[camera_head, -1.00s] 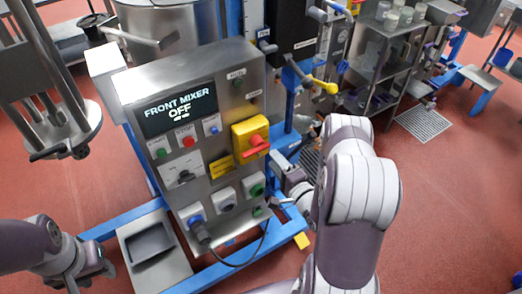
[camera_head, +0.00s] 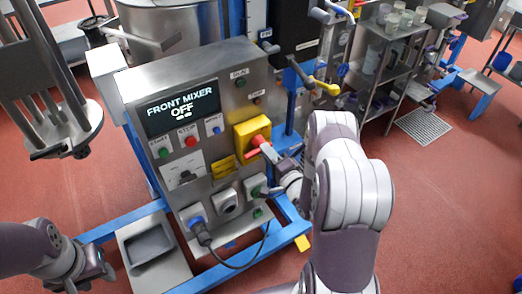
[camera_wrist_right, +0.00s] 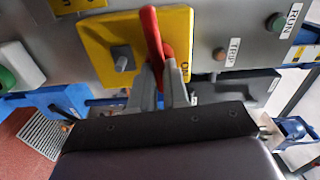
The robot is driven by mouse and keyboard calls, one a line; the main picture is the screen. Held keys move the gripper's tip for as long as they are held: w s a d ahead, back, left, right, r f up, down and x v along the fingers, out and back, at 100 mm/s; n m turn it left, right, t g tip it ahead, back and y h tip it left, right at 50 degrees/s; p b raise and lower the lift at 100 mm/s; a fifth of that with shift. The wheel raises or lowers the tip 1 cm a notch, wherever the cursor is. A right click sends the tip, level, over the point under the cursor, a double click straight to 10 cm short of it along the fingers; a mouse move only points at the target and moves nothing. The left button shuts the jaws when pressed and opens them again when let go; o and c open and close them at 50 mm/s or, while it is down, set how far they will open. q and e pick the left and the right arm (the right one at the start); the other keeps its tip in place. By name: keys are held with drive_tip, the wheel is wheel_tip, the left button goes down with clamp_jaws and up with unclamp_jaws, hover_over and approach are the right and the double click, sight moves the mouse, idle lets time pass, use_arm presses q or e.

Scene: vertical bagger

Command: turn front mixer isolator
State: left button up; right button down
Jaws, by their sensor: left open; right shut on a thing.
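The front mixer isolator is a red handle (camera_head: 262,145) on a yellow plate (camera_head: 246,130), on the right side of the steel control panel (camera_head: 222,77). The panel display (camera_head: 183,109) reads FRONT MIXER OFF. In the right wrist view the red handle (camera_wrist_right: 152,38) stands out from the yellow plate (camera_wrist_right: 98,40). My right gripper (camera_wrist_right: 161,82) is shut on the handle, its two fingers either side of it. In the head view my right gripper is mostly hidden by my own arm. My left gripper (camera_head: 95,280) is open and empty at the lower left, away from the panel.
Buttons and sockets cover the panel around the isolator, with a black cable (camera_head: 225,262) looping from a lower socket. A grey tray (camera_head: 150,247) sits on the blue frame (camera_head: 200,277). A yellow-ended lever (camera_head: 325,88) is behind. Red floor is open at right.

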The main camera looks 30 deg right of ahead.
drive_tip(key=n+b, duration=0.5)
drive_tip(key=n, duration=1.2)
drive_tip(key=shift+n, duration=0.3)
drive_tip(key=c, duration=0.9)
unclamp_jaws()
drive_tip(key=shift+c, duration=0.2)
drive_tip(key=s, duration=0.3)
drive_tip(key=s+p, duration=0.1)
drive_tip(key=s, duration=0.1)
drive_tip(key=shift+d, duration=0.25)
